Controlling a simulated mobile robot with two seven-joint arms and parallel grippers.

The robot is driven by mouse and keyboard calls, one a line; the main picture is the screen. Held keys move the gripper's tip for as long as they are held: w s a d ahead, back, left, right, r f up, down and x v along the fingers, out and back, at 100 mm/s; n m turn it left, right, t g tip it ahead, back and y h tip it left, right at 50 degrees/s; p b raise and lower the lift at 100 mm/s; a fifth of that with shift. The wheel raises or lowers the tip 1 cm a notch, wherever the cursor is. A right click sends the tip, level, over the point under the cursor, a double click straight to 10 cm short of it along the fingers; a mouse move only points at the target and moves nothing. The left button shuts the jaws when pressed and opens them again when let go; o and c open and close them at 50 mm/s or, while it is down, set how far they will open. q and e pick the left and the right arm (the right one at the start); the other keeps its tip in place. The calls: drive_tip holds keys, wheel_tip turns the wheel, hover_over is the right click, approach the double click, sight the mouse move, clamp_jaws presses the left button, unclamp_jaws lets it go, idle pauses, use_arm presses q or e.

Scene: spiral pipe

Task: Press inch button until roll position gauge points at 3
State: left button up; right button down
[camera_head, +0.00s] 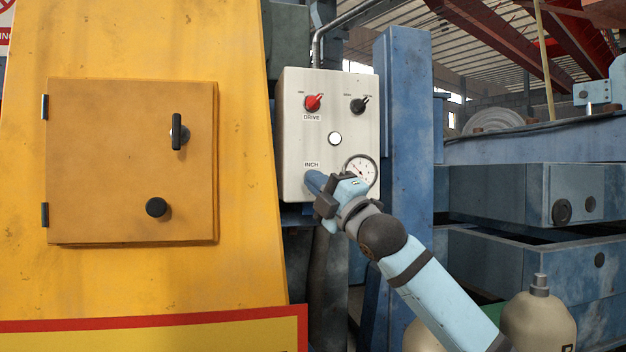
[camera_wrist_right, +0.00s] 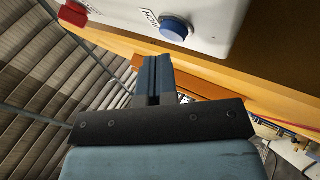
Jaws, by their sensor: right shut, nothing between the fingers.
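A pale control box (camera_head: 291,130) carries the label INCH (camera_head: 311,164) and a round white gauge (camera_head: 363,166) at its lower right. The gauge's lower left is covered by my right gripper, and its numbers are too small to read. My right gripper (camera_head: 313,181) is shut and empty, its fingertips just below the INCH label. The inch button is hidden behind it in the head view. In the right wrist view the blue inch button (camera_wrist_right: 175,28) shows beyond the shut fingertips (camera_wrist_right: 153,60); I cannot tell whether they touch. My left gripper is not in view.
The box also has a red DRIVE switch (camera_head: 313,102), a black switch (camera_head: 358,104) and a white button (camera_head: 335,138). A yellow machine housing (camera_head: 245,130) stands close on the left, a blue post (camera_head: 404,130) on the right.

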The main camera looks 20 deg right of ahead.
drive_tip(key=shift+s, duration=0.1)
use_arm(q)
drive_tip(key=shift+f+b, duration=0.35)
use_arm(e)
drive_tip(key=s, duration=0.5)
drive_tip(key=shift+a, duration=0.1)
idle(2.6)
